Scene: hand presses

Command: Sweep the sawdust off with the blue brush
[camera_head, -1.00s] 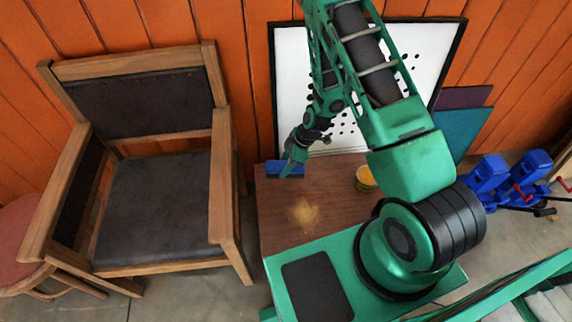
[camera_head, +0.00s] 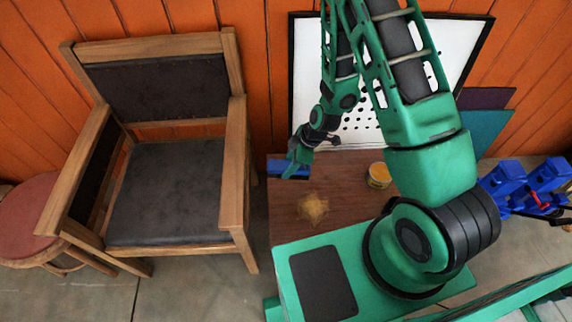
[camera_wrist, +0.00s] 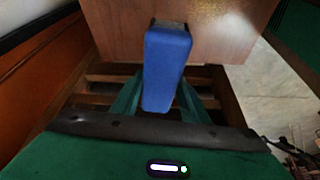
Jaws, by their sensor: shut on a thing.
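The blue brush (camera_head: 285,167) is in my gripper (camera_head: 297,171), at the far left corner of the brown wooden table (camera_head: 345,195). In the wrist view the brush (camera_wrist: 167,62) stands out lengthwise between the two green fingers (camera_wrist: 155,100), which are shut on it. Its bristles are mostly hidden. The sawdust (camera_head: 313,208) is a tan, ragged-edged patch on the tabletop, nearer to my base than the brush and apart from it. I cannot tell whether the brush touches the table.
A yellow-rimmed tin (camera_head: 378,175) stands on the table to the right of the sawdust. A wooden armchair (camera_head: 235,165) is close on the left. A white perforated board (camera_head: 375,125) leans on the orange wall behind. Blue hand presses (camera_head: 520,180) are at the right.

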